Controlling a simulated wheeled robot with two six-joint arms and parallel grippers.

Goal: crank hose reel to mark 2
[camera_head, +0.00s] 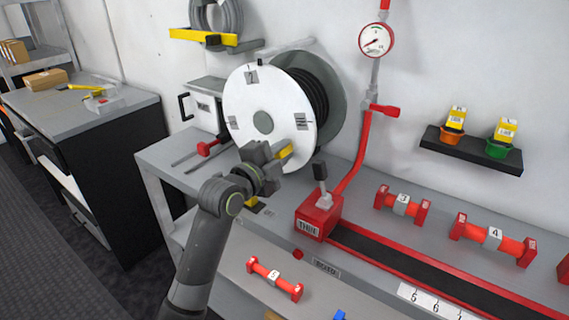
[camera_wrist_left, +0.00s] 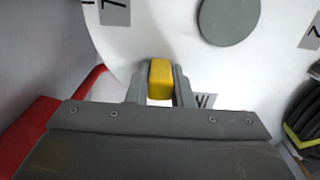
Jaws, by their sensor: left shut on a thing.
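The hose reel has a white disc face (camera_head: 250,100) with a grey hub (camera_head: 263,123) and dark hose (camera_head: 312,90) wound behind it. Small grey mark plates sit around the disc's rim, at the top (camera_head: 251,77), left (camera_head: 233,122) and right (camera_head: 301,121); their figures are too small to read surely. A small black piece (camera_head: 260,63) stands at the disc's top. The yellow crank handle (camera_wrist_left: 160,78) is at the disc's lower right in the head view. My left gripper (camera_head: 281,154) is shut on it, with a finger on either side. My right gripper is not in view.
The reel stands on a grey bench (camera_head: 165,155) against the wall. A red-handled tool (camera_head: 207,147) lies to its left. A red block with a lever (camera_head: 318,215) and red pipe (camera_head: 359,150) stand to its right. A gauge (camera_head: 376,40) hangs above.

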